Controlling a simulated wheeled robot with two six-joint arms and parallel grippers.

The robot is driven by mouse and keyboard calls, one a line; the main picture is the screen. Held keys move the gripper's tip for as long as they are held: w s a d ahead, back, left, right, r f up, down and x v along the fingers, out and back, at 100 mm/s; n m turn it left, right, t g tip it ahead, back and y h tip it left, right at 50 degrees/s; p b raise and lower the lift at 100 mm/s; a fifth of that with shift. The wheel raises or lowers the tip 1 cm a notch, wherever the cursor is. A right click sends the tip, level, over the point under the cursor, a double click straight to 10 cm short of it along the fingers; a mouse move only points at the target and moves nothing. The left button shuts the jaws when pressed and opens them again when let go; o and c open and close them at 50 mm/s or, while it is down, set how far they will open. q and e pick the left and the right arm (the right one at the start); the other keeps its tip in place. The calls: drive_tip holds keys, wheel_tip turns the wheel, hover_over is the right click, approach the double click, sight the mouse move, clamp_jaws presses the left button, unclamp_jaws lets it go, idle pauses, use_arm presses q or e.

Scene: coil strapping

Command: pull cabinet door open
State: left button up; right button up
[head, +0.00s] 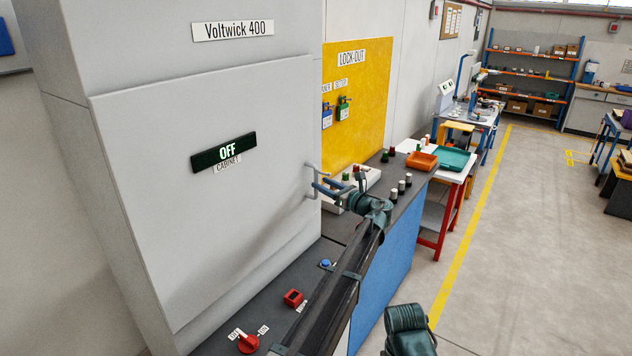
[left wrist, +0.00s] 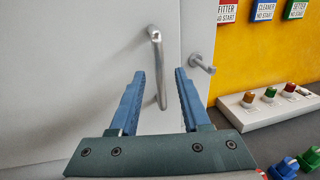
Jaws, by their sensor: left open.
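The grey cabinet door (head: 210,200) looks closed and carries a display reading OFF above a CABINET label. Its bar handle (head: 308,182) is at the door's right edge. My left gripper (head: 320,184) is at the handle with its blue fingers open. In the left wrist view the upright handle bar (left wrist: 158,60) shows between the two fingers (left wrist: 160,75). Whether the fingers touch the bar cannot be told.
A short metal knob (left wrist: 203,64) sticks out right of the handle. A yellow lock-out board (head: 355,110) hangs beside the cabinet. The dark counter below carries a red rotary switch (head: 249,343), a red button box (head: 293,298) and a pale control box (left wrist: 270,108). Open floor lies to the right.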

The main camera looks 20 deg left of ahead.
sight(317, 181)
use_arm(q)
drive_tip(key=shift+x, duration=2)
clamp_jaws()
